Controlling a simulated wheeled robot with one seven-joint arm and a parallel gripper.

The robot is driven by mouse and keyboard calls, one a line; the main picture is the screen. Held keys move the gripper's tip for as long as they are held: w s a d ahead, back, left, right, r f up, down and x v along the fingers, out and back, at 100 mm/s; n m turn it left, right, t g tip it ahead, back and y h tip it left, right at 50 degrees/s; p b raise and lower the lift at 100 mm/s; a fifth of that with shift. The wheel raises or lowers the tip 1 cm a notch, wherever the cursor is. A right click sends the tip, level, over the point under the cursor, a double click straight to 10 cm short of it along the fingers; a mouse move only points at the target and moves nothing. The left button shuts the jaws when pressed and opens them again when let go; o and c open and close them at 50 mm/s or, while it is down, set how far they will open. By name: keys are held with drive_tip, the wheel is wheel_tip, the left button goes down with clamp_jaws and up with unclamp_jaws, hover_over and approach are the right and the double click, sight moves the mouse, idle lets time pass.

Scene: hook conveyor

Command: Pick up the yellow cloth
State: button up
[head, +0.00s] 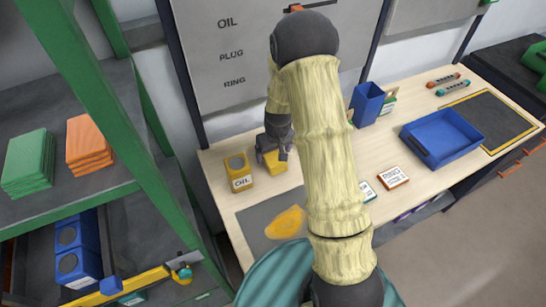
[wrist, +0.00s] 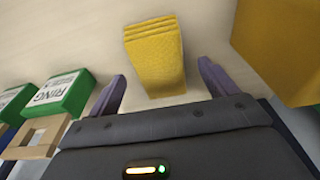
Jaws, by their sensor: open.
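The yellow cloth (head: 272,160) is a small folded stack on the pale worktop, partly hidden by my gripper in the head view. In the wrist view the cloth (wrist: 154,58) shows its folded layers at the far end. My gripper (wrist: 160,80) is open, with one purple finger on each side of the cloth's near part and a gap on both sides. In the head view my gripper (head: 274,153) points down at the cloth. I cannot tell how far the fingertips are above the worktop.
A yellow OIL can (head: 238,172) stands close to the left of the cloth; it also shows in the wrist view (wrist: 283,45). A grey mat (head: 256,215) bears a yellow-orange patch (head: 286,222). A blue tray (head: 450,136) is further right. Green RING boxes (wrist: 66,93) show in the wrist view.

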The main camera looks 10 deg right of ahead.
sight(273, 156)
drive_tip(key=shift+w+f, duration=0.15)
drive_tip(key=shift+f, duration=0.55)
drive_tip(key=shift+w+f, duration=0.1)
drive_tip(key=shift+f, duration=0.55)
drive_tip(key=c, duration=1.1)
drive_tip(key=shift+r, duration=0.1)
wheel_tip(273, 156, up, 10)
drive_tip(key=shift+f+b, duration=0.1)
drive_tip(key=shift+b, duration=0.6)
